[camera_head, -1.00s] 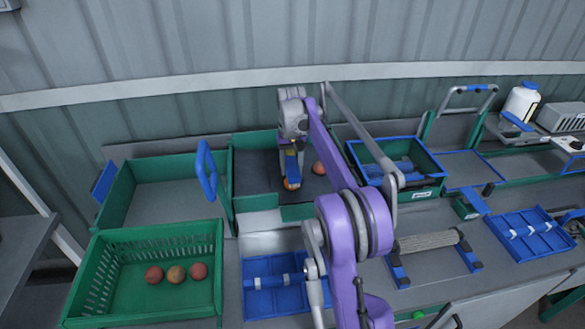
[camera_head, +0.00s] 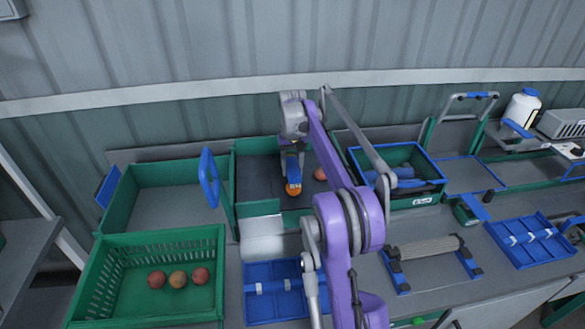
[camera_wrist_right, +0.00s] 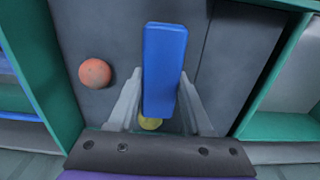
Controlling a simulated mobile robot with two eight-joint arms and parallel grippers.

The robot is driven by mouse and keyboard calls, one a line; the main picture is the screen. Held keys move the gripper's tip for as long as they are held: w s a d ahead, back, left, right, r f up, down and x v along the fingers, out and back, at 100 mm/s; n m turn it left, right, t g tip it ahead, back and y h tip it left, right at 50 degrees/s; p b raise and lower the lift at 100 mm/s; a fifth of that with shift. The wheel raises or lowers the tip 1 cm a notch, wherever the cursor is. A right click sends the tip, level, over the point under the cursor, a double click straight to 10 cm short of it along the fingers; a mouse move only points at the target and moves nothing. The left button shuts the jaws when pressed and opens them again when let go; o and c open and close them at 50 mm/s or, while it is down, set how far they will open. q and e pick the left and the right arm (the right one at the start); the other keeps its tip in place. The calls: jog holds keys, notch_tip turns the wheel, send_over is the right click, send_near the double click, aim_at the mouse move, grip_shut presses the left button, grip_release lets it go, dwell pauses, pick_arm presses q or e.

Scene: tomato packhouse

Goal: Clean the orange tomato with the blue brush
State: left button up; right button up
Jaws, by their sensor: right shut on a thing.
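The orange tomato (camera_head: 293,190) sits in the dark-floored green compartment at the centre back. In the right wrist view its yellow-orange edge (camera_wrist_right: 150,124) shows beneath the brush, the rest hidden. The blue brush (camera_wrist_right: 165,65) is between the fingers of my right gripper (camera_wrist_right: 162,92), which is shut on it. In the head view the brush (camera_head: 294,174) is directly over or against the tomato; I cannot tell whether they touch. My right gripper (camera_head: 291,149) comes down from above. My left gripper is not in view.
A red tomato (camera_head: 320,174) lies close by in the same compartment, also in the wrist view (camera_wrist_right: 95,73). Green walls (camera_head: 258,208) enclose it. A green basket (camera_head: 205,238) with three tomatoes stands front left. A blue-rimmed bin (camera_head: 414,201) stands to the right.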

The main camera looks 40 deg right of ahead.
jog(key=shift+w+r+p, duration=0.15)
jog(key=shift+r+p, duration=0.45)
jog(key=shift+r, duration=2.2)
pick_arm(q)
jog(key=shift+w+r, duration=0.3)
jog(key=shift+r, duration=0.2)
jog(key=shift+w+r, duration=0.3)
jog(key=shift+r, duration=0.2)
